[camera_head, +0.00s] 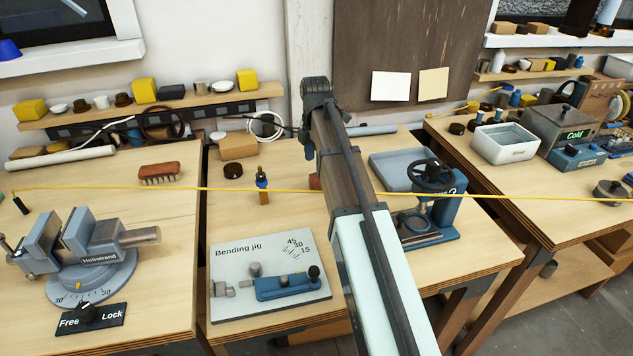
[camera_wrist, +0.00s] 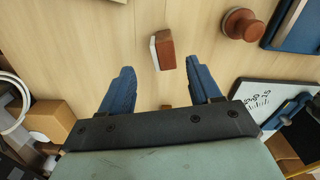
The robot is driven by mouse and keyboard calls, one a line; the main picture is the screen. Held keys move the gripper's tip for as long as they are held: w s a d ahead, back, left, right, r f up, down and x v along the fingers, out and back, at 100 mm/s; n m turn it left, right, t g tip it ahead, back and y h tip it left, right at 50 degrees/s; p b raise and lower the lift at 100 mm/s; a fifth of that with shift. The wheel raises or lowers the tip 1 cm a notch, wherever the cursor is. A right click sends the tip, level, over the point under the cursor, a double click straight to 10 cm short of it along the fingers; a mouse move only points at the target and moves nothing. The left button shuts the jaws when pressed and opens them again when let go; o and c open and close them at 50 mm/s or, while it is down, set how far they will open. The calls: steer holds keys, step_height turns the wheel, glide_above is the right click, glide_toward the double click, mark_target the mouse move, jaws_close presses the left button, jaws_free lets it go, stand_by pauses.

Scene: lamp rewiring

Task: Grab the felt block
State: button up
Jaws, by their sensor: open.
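The likely felt block is a small reddish-brown block with a pale layer along one side (camera_wrist: 166,50), lying on the wooden bench in the wrist view. In the head view only a small reddish part of it (camera_head: 314,182) seems to show beside my arm. The block lies just beyond the fingertips, closer to the right finger. I cannot tell the gripper's height above the bench. In the head view my arm hides the gripper.
A round brown knobbed piece (camera_wrist: 240,24) stands right of the block in the wrist view. The bending jig (camera_head: 270,280) is at the bench front, the blue press (camera_head: 435,215) to the right. A yellow cord (camera_head: 400,193) crosses the scene. Bench left of the block is clear.

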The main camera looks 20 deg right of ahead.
mark_target(316, 174)
steer(key=shift+s+f, duration=0.15)
steer(key=shift+f, duration=1.5)
steer(key=shift+s+f, duration=0.1)
steer(key=shift+f, duration=1.5)
steer(key=shift+c, duration=0.4)
steer(key=c, duration=1)
steer(key=shift+r, duration=0.15)
